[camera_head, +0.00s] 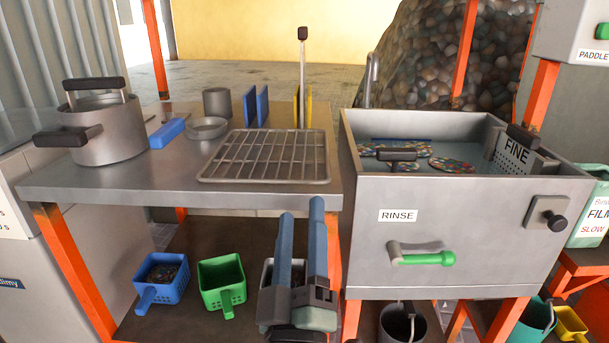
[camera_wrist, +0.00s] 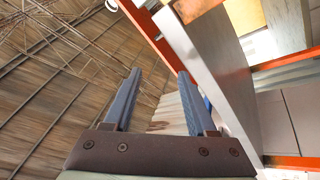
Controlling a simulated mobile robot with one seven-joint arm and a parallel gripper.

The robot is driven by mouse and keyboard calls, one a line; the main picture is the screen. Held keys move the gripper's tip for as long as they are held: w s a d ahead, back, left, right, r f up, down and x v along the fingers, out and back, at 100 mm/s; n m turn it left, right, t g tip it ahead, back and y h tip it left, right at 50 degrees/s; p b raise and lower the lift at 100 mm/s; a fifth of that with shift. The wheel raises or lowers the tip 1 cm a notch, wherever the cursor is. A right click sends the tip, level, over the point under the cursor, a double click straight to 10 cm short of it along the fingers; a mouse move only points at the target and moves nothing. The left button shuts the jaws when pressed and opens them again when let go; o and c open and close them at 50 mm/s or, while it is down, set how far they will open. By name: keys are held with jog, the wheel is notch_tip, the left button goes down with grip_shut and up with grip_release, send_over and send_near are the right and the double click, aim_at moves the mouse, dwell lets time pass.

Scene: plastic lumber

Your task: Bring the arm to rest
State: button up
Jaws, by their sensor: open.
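My gripper (camera_head: 300,230) is in front of the steel table, with its two blue-grey fingers pointing up and apart. Nothing is between them. The fingers rise in front of the table's front edge, below the wire rack. In the wrist view my gripper (camera_wrist: 157,85) also shows open and empty. Part of the lower shelf behind the gripper is hidden by it.
The steel table (camera_head: 180,178) bears a lidded pot (camera_head: 108,135) and a wire rack (camera_head: 262,160). The rinse sink (camera_head: 470,215) stands right, with a green-handled lever (camera_head: 425,258). Blue (camera_head: 160,272) and green (camera_head: 220,277) baskets sit below.

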jog(key=s+r+m+t+p, duration=0.1)
jog(key=s+r+m, duration=0.25)
jog(key=r, duration=0.65)
jog(key=s+r+m+t+p, duration=0.1)
jog(key=s+r+m+t, duration=0.2)
jog(key=r, duration=0.8)
jog(key=s+r+m+p, duration=0.1)
jog(key=s+r+m, duration=0.3)
jog(key=r, duration=0.6)
notch_tip(320, 180, up, 38)
jog(key=s+n+p, duration=0.1)
jog(key=p, duration=3.7)
jog(key=shift+d+f+y, duration=0.25)
jog(key=shift+y, duration=0.15)
jog(key=shift+n, duration=0.25)
